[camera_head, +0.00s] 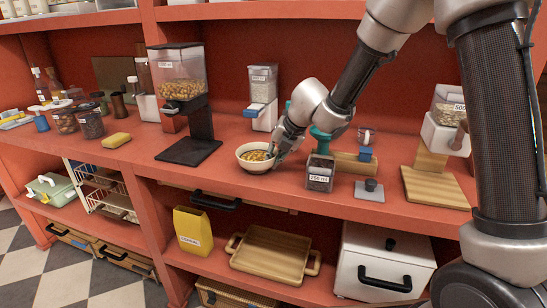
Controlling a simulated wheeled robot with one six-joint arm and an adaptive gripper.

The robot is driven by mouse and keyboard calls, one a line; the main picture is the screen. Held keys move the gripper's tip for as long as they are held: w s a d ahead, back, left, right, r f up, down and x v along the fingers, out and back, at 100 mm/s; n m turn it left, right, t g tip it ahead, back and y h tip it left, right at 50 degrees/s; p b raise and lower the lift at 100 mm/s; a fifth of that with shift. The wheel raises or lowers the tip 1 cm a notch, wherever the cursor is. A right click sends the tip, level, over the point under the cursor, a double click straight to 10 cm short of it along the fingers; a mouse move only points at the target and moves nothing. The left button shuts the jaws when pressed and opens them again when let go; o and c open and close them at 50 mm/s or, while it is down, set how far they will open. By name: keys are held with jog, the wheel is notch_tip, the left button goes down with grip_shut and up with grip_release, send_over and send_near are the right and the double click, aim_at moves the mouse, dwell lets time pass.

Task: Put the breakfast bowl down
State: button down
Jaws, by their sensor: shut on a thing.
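The breakfast bowl (246,164) is a small cream bowl with yellow-brown cereal in it. It is at the red shelf counter (236,195), close to the front edge, just right of the cereal dispenser's dark base. My gripper (274,154) reaches down from the right and is shut on the bowl's right rim. The bowl looks level. I cannot tell whether its underside touches the counter. The fingertips are small and partly hidden at the rim.
The cereal dispenser (183,85) stands left of the bowl. A clear canister of dark grains (320,173) stands close on the right. A yellow sponge (116,140) lies further left. Below are a yellow box (193,228) and a wooden tray (268,262). Bare counter shows in front of the dispenser.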

jog(key=c, duration=1.4)
grip_release()
jog(key=shift+c, duration=0.2)
jog(key=v, duration=1.2)
